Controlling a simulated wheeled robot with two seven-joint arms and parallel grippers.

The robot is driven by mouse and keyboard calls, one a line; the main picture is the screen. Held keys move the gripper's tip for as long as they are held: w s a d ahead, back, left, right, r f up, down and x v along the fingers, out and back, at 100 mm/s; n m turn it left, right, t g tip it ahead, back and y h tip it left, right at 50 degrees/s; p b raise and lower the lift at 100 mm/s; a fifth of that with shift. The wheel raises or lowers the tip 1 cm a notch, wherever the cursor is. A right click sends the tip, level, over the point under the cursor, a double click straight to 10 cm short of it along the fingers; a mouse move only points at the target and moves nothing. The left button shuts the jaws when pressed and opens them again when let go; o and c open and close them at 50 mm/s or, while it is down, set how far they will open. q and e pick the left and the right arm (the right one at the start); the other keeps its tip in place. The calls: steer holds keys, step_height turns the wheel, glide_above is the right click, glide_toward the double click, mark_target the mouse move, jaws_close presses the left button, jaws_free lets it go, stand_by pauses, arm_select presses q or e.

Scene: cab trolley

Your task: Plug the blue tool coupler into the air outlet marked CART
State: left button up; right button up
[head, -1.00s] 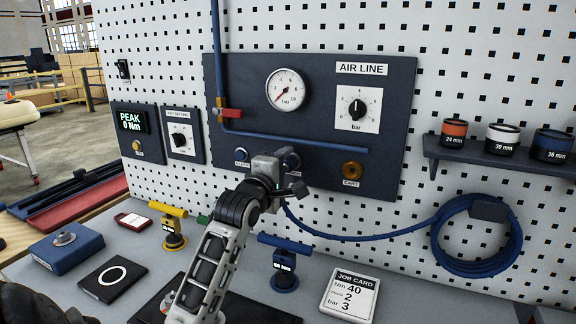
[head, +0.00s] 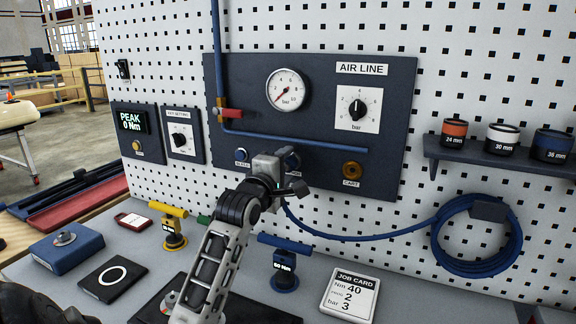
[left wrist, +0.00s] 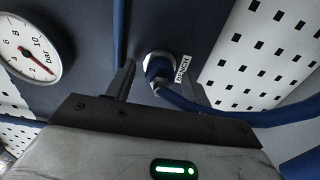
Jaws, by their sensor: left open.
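The air outlet marked CART (head: 352,170) is brass-coloured and empty, at the right of the dark AIR LINE panel (head: 310,68). The blue tool coupler (left wrist: 157,68) sits at an outlet labelled BENCH (left wrist: 182,68) in the left wrist view, with its blue hose (left wrist: 235,116) running right. My left gripper (head: 285,172) is at the panel's middle outlet, left of CART, and hides most of the coupler in the head view. In the left wrist view its open fingers (left wrist: 162,88) stand either side of the coupler. Contact cannot be told. My right gripper is not in view.
The blue hose runs to a coil (head: 477,235) on the pegboard at right. A pressure gauge (head: 288,88) and red-handled valve (head: 230,113) are on the panel. Below are a blue-handled tool (head: 285,265), a yellow-handled tool (head: 172,228) and a job card (head: 350,294).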

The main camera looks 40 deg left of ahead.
arm_select(q)
jaws_close()
steer(key=shift+v, duration=3)
steer(key=s+d+f+m+h, duration=0.3)
steer(key=d+h, duration=0.1)
steer(key=d, duration=0.4)
steer(key=s+d+f+m+g+h, duration=0.1)
steer(key=s+d+f+m+h, duration=0.2)
steer(key=d+h, duration=0.2)
steer(key=s+d+f+m+h, duration=0.2)
steer(key=d+f+m+h, duration=0.1)
steer(key=d, duration=0.7)
steer(key=shift+s+d+f+h, duration=0.4)
steer(key=shift+f+h, duration=0.25)
steer(key=shift+h, duration=0.55)
steer(key=shift+a, duration=0.1)
